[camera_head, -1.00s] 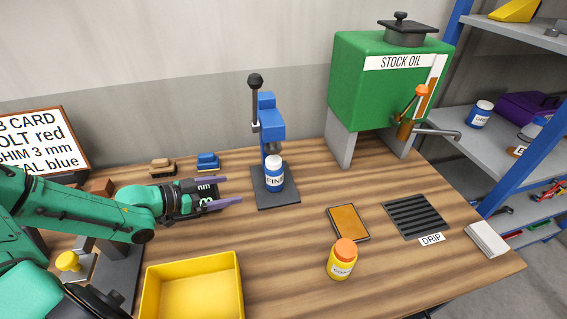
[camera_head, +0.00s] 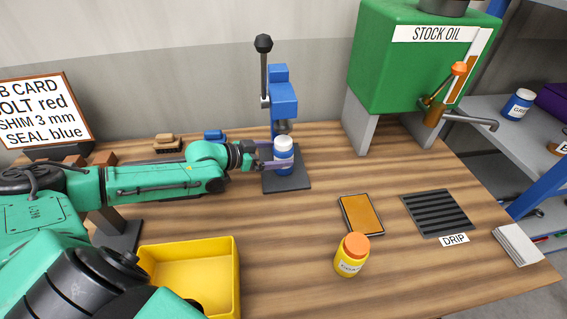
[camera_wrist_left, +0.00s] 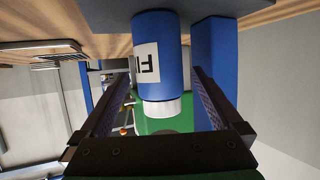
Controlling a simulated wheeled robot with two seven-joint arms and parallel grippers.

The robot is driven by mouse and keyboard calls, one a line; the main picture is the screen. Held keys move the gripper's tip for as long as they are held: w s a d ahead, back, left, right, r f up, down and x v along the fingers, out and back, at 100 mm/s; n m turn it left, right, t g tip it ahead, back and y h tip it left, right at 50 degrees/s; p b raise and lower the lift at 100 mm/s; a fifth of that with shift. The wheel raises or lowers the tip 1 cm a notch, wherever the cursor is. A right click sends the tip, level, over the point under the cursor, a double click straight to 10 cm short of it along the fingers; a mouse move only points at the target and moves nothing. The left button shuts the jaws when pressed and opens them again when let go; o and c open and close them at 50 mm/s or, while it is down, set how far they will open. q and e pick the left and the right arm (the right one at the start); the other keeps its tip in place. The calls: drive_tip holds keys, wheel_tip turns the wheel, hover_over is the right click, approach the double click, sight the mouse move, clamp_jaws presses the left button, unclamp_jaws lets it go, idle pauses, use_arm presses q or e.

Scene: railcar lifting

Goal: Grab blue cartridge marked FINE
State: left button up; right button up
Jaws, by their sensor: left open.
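The blue cartridge (camera_head: 283,160) with a white cap stands upright on the dark base plate (camera_head: 299,181) of the blue press. In the left wrist view the cartridge (camera_wrist_left: 174,62) shows a white label with the start of its lettering, and the picture is turned upside down. My left gripper (camera_head: 277,164) is open, with its fingers at the cartridge, one on either side. In the left wrist view the cartridge sits between the two fingers, with gaps visible. My right gripper is not seen.
The blue press (camera_head: 280,100) rises right behind the cartridge. A yellow bin (camera_head: 236,275), an orange-capped yellow bottle (camera_head: 351,256), an orange pad (camera_head: 361,214) and a drip grate (camera_head: 437,213) are on the table. The green STOCK OIL tank (camera_head: 415,65) stands at the back right.

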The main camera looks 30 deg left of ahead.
use_arm(q)
drive_tip(key=shift+x, duration=1.1)
drive_tip(key=shift+w+d, duration=0.2)
drive_tip(key=shift+w, duration=0.05)
drive_tip(key=shift+r+p, duration=0.1)
drive_tip(key=shift+p, duration=0.2)
clamp_jaws()
